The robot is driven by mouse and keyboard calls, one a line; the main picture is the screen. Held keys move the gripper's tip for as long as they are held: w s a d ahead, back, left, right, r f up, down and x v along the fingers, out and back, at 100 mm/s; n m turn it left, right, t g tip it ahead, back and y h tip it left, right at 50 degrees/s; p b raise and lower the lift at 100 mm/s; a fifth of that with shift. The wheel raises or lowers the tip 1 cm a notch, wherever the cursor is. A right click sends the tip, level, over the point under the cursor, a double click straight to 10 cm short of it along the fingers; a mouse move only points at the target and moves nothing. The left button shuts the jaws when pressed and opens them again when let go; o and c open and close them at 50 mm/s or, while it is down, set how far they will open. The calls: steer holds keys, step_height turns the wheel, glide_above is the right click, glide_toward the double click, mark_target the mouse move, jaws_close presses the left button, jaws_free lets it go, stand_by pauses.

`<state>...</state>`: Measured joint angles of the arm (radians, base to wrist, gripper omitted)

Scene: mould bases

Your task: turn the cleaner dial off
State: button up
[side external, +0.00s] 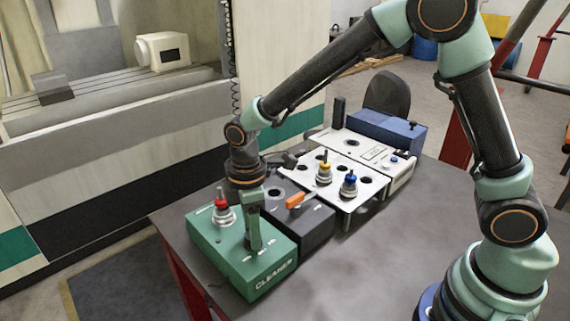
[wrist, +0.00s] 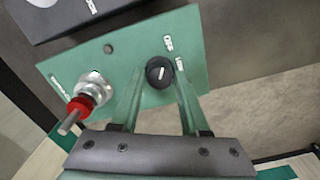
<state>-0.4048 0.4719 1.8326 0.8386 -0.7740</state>
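The green cleaner box (side external: 232,268) stands at the near left end of the table, marked CLEANER on its front. Its black round dial (wrist: 159,72) carries a white pointer line and shows in the wrist view. White labels (wrist: 168,43) sit beside the dial, too small to read. My gripper (wrist: 159,80) is open, with one green finger on each side of the dial. I cannot tell whether the fingers touch it. In the side view my gripper (side external: 254,240) points down at the box top, and the dial is hidden behind the fingers.
A red-ringed tool holder (side external: 221,210) stands upright on the box, left of my gripper. Behind are a dark box with an orange lever (side external: 298,200) and a white rack (side external: 365,188) with yellow and blue holders. The table's front right is clear.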

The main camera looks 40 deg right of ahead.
steer(key=shift+o, duration=1.2)
steer(key=shift+r, duration=0.1)
step_height(320, 180, up, 12)
steer(key=s+d+r+m+t, duration=0.2)
steer(key=s+d+m, duration=0.3)
steer(key=d, duration=0.3)
steer(key=s+d+r+m+t, duration=0.2)
steer(key=s+d+m, duration=0.3)
steer(key=d+m, duration=0.3)
steer(key=shift+d+r+m+t, duration=0.15)
steer(key=shift+d+m+t, duration=0.15)
steer(key=shift+t, duration=0.5)
